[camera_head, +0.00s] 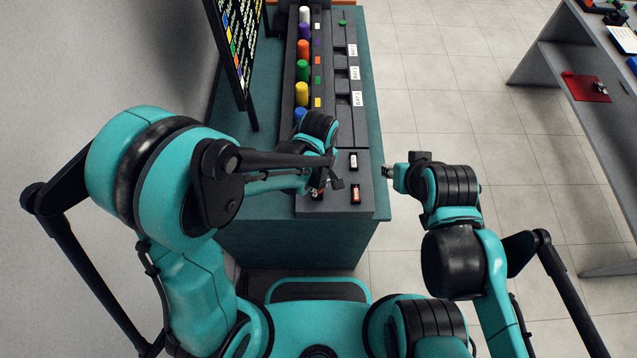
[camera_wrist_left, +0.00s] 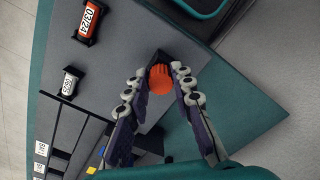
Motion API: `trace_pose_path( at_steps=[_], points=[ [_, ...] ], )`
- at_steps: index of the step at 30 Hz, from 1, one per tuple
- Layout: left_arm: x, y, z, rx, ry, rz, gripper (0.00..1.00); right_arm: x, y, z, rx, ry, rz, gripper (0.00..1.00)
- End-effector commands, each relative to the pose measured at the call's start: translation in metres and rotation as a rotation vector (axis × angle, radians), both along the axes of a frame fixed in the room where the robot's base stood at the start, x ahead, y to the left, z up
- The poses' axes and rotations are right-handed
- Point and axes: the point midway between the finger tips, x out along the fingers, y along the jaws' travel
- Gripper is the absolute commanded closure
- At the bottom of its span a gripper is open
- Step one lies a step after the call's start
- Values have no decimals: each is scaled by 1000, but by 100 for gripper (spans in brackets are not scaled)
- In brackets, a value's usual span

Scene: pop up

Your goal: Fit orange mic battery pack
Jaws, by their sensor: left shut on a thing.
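My left gripper (camera_wrist_left: 162,85) is shut on an orange ribbed, rounded piece (camera_wrist_left: 160,80) with a black part beside it, over the grey tray at the table's near end. In the head view the left gripper (camera_head: 325,187) shows small, with a speck of orange between its fingers. An orange-labelled battery pack marked 03/24 (camera_wrist_left: 87,22) lies in the tray, also seen in the head view (camera_head: 356,194). A white-labelled pack (camera_wrist_left: 70,82) lies beyond it, also in the head view (camera_head: 353,160). My right gripper (camera_head: 387,171) is right of the table; its fingers are unclear.
A dark rack (camera_head: 290,75) holds a row of coloured cylinders, among them an orange cylinder (camera_head: 303,49). Labelled bays (camera_head: 354,73) run beside it. A screen (camera_head: 238,50) stands at the table's left. Open floor lies right, before another table (camera_head: 560,60).

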Motion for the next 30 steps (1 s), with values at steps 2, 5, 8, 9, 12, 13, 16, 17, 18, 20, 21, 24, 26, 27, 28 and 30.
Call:
trace_pose_path(
  at_steps=[2, 5, 8, 9, 12, 13, 16, 17, 18, 20, 21, 24, 26, 27, 28, 30],
  points=[
    [0, 0, 0, 0, 0, 0, 72, 0, 0, 0, 0, 0, 0, 65],
    [0, 0, 0, 0, 0, 0, 53, 0, 0, 0, 0, 0, 0, 65],
    [0, 0, 0, 0, 0, 0, 53, 0, 0, 0, 0, 0, 0, 65],
    [0, 0, 0, 0, 0, 0, 53, 0, 0, 0, 0, 0, 0, 65],
    [0, 0, 0, 0, 0, 0, 53, 0, 0, 0, 0, 0, 0, 65],
    [0, 0, 1, 0, 0, 0, 53, 0, 0, 0, 0, 0, 0, 65],
    [0, 0, 6, 0, 0, 0, 53, 0, 0, 0, 0, 0, 0, 65],
    [0, 0, 10, 0, 0, 0, 53, 0, 0, 0, 0, 0, 0, 65],
    [0, 0, 15, 0, 0, 0, 53, 0, 0, 0, 0, 0, 0, 65],
    [-1, 0, 26, 0, 0, 0, 53, 0, 0, 0, 0, 0, 0, 65],
    [-1, 0, 34, 0, 0, 0, 53, 0, 0, 0, 0, 0, 0, 65],
    [-1, 0, 56, 0, 0, 0, 53, 0, 0, 0, 0, 0, 0, 65],
    [0, 0, 70, 0, 0, 0, 53, 0, 0, 0, 0, 0, 0, 65],
    [0, 0, 78, 0, 0, 0, 53, 0, 0, 0, 0, 0, 0, 65],
    [0, 0, 83, 0, 0, 0, 53, 0, 0, 0, 0, 0, 0, 65],
    [0, 0, 96, 0, 0, 0, 53, 0, 0, 0, 0, 0, 0, 65]
  ],
)
